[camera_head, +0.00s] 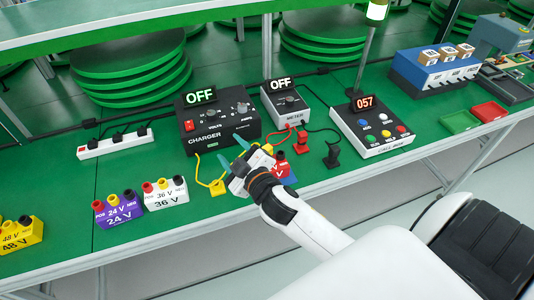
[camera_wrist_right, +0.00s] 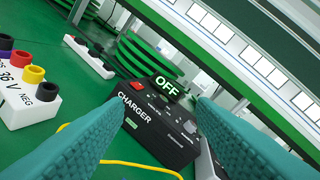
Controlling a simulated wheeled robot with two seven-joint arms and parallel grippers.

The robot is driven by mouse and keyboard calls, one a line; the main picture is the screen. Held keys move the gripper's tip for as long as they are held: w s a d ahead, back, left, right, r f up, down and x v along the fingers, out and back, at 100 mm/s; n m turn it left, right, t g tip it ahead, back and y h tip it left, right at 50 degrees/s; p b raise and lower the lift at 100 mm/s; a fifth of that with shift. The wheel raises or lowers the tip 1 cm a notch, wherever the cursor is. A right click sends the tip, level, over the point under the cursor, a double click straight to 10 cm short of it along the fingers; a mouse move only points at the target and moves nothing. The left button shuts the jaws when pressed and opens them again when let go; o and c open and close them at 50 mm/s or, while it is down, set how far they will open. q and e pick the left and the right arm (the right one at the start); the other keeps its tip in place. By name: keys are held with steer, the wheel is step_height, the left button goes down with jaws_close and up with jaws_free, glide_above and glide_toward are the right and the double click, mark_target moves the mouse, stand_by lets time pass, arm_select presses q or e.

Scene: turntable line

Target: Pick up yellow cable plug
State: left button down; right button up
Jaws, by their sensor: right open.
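The yellow cable plug (camera_head: 217,187) stands on the green bench in front of the charger, in the head view. Its yellow cable (camera_head: 197,167) runs up to the charger (camera_head: 215,122). My right gripper (camera_head: 232,152) is open and empty, with teal fingers above the bench, just right of the plug and in front of the charger. In the right wrist view the open fingers (camera_wrist_right: 160,108) frame the charger (camera_wrist_right: 160,125), and part of the yellow cable (camera_wrist_right: 140,165) shows low between them. The plug itself is not visible there. My left gripper is not in view.
A meter (camera_head: 289,107) with red and black leads stands right of the charger, with a black plug (camera_head: 331,156) nearby. A red battery block is partly hidden by my right gripper. The 36 V block (camera_head: 165,195) and purple 24 V block (camera_head: 118,210) stand left. A power strip (camera_head: 115,143) lies behind.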

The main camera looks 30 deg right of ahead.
steer(key=w+a+r+n+t+y, duration=0.25)
steer(key=a+r+n+y, duration=0.55)
steer(key=r+n+y, duration=0.5)
steer(key=n+g+h, duration=1.3)
steer(key=n+g, duration=0.4)
steer(key=g, duration=0.3)
glide_above(267, 147)
step_height(267, 147, down, 9)
steer(key=shift+t, duration=0.25)
steer(key=f, duration=0.5)
steer(key=shift+s+d+f, duration=0.2)
steer(key=shift+s+d, duration=0.1)
steer(key=shift+s, duration=0.05)
steer(key=shift+f, duration=0.6)
steer(key=f, duration=0.1)
steer(key=f+p, duration=0.1)
steer(key=f, duration=0.2)
steer(key=shift+w+a+f, duration=0.15)
steer(key=shift+w+a, duration=0.2)
steer(key=shift+f, duration=0.5)
steer(key=c, duration=1)
